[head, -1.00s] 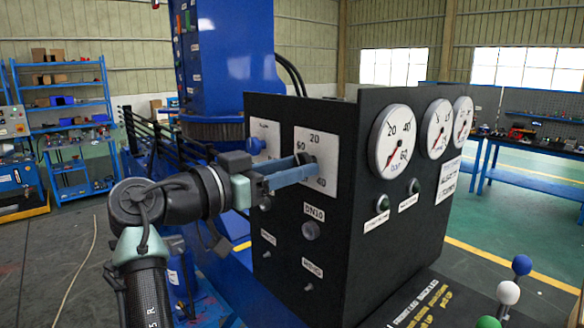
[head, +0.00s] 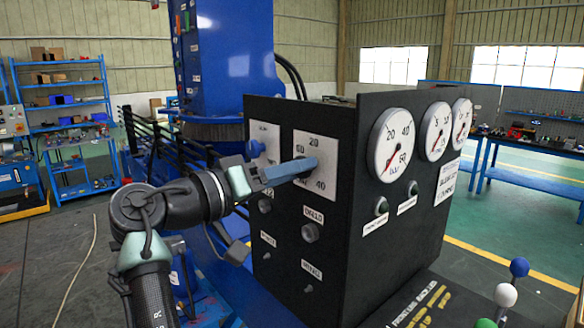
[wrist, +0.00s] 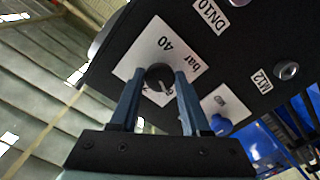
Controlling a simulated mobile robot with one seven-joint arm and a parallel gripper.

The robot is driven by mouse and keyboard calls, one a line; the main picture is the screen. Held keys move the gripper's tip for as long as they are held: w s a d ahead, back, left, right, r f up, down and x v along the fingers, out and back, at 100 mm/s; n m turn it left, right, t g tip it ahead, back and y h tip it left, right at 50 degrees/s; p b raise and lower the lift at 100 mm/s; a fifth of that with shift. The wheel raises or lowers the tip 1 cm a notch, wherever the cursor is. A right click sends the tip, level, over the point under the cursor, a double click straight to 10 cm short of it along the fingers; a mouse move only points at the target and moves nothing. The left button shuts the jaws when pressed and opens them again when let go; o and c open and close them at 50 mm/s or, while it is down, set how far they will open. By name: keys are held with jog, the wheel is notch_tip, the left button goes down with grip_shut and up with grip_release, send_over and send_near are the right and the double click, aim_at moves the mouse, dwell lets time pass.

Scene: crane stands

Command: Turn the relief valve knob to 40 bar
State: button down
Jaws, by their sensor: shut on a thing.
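The relief valve knob (wrist: 158,74) is a small round black knob with a light pointer mark, on a white dial plate (wrist: 142,58) marked 40 and bar in the wrist view. Its pointer faces lower right there, away from the 40; the number at its tip is unclear. My gripper (wrist: 158,78) is shut on the knob, one blue finger on each side. The fingers mostly hide the knob there.
Lever balls (head: 508,294) stand at front right. Shelves and benches are far behind.

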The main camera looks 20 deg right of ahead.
jog(key=n+p, duration=0.2)
jog(key=n, duration=0.3)
jog(key=n+p, duration=0.3)
jog(key=n, duration=0.2)
jog(key=shift+r+n+p, duration=0.2)
jog(key=shift+n+p, duration=0.1)
jog(key=shift+p, duration=0.05)
jog(key=shift+f, duration=0.1)
jog(key=shift+c, duration=1.8)
grip_release()
jog(key=b+v, duration=0.6)
jog(key=v, duration=0.7)
